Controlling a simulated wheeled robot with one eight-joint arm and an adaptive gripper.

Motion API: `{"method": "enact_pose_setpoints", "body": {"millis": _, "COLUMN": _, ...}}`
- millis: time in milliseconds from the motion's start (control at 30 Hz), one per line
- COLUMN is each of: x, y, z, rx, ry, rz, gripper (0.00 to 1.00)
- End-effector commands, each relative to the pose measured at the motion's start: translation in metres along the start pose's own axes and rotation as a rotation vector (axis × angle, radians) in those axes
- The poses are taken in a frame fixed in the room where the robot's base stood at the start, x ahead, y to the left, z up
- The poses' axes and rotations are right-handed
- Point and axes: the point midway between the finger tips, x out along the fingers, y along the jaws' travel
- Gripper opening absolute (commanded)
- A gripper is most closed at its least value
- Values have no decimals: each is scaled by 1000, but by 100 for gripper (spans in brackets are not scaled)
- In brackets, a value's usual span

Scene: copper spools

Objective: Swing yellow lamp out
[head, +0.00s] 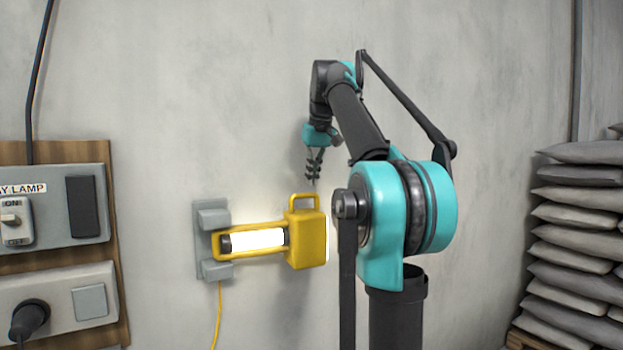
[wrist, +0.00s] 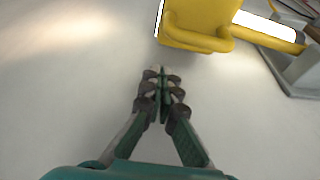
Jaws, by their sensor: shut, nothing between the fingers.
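The yellow lamp (head: 307,240) is mounted on a grey wall bracket (head: 213,218) and lies sideways along the wall, its lit white tube (head: 257,240) glowing. A loop handle tops its boxy end. In the wrist view the lamp (wrist: 195,20) is at the top, with its handle facing my gripper and the bracket (wrist: 298,70) at the right. My gripper (head: 314,180) is just above the lamp's boxy end in the head view, pointing down. In the wrist view my gripper (wrist: 161,72) is shut and empty, apart from the handle.
A wooden board (head: 116,240) at left carries a switch box (head: 60,205) and a socket box with a plug (head: 28,320). A yellow cable (head: 217,315) hangs below the bracket. Stacked grey sacks (head: 580,230) stand at right. The wall above the lamp is bare.

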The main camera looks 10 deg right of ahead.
Motion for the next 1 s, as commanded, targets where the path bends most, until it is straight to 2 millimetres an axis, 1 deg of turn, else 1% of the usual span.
{"method": "enact_pose_setpoints", "body": {"millis": 33, "x": 9, "y": 0, "z": 0, "rx": 0, "ry": 0, "rz": 0, "gripper": 0}}
{"method": "enact_pose_setpoints", "body": {"millis": 200, "x": 39, "y": 0, "z": 0, "rx": 0, "ry": 0, "rz": 0, "gripper": 0}}
{"method": "enact_pose_setpoints", "body": {"millis": 333, "x": 58, "y": 0, "z": 0, "rx": 0, "ry": 0, "rz": 0, "gripper": 0}}
{"method": "enact_pose_setpoints", "body": {"millis": 433, "x": 68, "y": 0, "z": 0, "rx": 0, "ry": 0, "rz": 0, "gripper": 0}}
{"method": "enact_pose_setpoints", "body": {"millis": 600, "x": 75, "y": 0, "z": 0, "rx": 0, "ry": 0, "rz": 0, "gripper": 0}}
{"method": "enact_pose_setpoints", "body": {"millis": 1000, "x": 75, "y": 0, "z": 1, "rx": 4, "ry": 0, "rz": 1, "gripper": 0}}
